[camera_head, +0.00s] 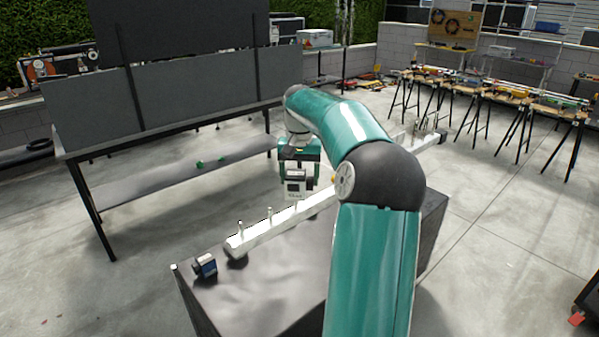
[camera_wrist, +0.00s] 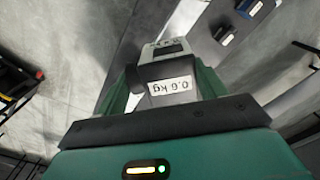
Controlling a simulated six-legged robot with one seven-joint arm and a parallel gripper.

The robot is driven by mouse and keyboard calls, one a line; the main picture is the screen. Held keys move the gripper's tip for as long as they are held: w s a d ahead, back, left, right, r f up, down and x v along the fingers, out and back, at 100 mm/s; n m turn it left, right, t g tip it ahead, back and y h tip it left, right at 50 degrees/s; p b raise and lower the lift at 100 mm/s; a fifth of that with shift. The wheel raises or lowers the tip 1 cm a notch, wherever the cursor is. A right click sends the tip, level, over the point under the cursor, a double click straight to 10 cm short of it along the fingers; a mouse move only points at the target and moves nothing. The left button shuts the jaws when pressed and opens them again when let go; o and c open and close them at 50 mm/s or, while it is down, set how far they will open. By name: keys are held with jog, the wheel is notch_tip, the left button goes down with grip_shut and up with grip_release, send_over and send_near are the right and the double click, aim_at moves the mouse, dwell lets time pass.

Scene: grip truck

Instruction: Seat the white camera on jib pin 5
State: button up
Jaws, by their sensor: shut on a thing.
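The white camera (camera_head: 296,186) hangs from my green gripper (camera_head: 299,158) above the white jib beam in the head view. My gripper is shut on it. In the wrist view the camera (camera_wrist: 172,86) sits between the green fingers (camera_wrist: 163,98) and bears a "0.6 kg" label. The jib beam (camera_head: 262,236) runs from lower left to upper right on a dark-topped stand. Upright pins show on its near part, including one near the left end (camera_head: 241,228) and another (camera_head: 270,214). My arm hides the middle of the beam. I cannot tell which pin is number 5, nor the camera's exact height above the beam.
A blue and black block (camera_head: 205,265) stands on the stand's top (camera_head: 265,285) at the near left; a blue block (camera_wrist: 247,8) also shows in the wrist view. A grey workbench (camera_head: 150,175) with a tall panel stands behind left. Sawhorse tables (camera_head: 500,95) stand far right.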

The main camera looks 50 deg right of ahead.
aim_at(299, 174)
jog(key=shift+f, duration=2.15)
jog(key=o, duration=1)
notch_tip(299, 174, up, 14)
jog(key=shift+f, duration=0.1)
